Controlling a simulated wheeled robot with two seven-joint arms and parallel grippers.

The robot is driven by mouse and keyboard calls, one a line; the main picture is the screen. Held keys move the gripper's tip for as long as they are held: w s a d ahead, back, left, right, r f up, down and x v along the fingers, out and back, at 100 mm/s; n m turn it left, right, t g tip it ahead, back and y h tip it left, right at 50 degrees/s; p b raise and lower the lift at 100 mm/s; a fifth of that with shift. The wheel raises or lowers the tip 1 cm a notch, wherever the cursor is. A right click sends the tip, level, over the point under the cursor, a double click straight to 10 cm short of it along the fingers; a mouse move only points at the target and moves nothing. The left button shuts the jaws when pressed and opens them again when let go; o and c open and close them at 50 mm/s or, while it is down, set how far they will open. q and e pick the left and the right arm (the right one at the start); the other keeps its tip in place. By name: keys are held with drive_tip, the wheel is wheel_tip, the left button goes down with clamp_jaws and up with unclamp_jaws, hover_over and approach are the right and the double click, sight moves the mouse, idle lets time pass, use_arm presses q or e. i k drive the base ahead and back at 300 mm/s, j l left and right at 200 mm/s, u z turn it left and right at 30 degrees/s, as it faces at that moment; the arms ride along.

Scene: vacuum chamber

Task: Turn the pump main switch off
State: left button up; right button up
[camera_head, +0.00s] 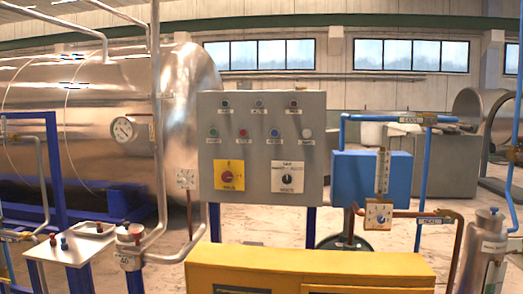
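A grey control panel (263,112) stands upright in the middle of the view. At its lower left is a red rotary switch (227,177) on a yellow plate. At its lower right is a black rotary switch (287,180) on a white plate. The labels are too small to read, so I cannot tell which is the pump main switch, nor its exact position. Rows of small coloured lamps or buttons (244,132) sit above the switches. Neither of my grippers is in view, and nothing touches the panel.
A yellow cabinet (310,262) stands low in front of the panel. A large metal tank (110,120) with a gauge and pipes is at left, beside a small white stand (72,249). A blue box (350,178) with blue pipes and a grey cylinder (487,255) are at right.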

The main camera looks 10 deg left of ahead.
sight(227, 177)
drive_tip(key=i+j, duration=0.2)
drive_tip(key=i, duration=0.25)
drive_tip(key=i+j+u, duration=0.1)
drive_tip(key=i, duration=0.4)
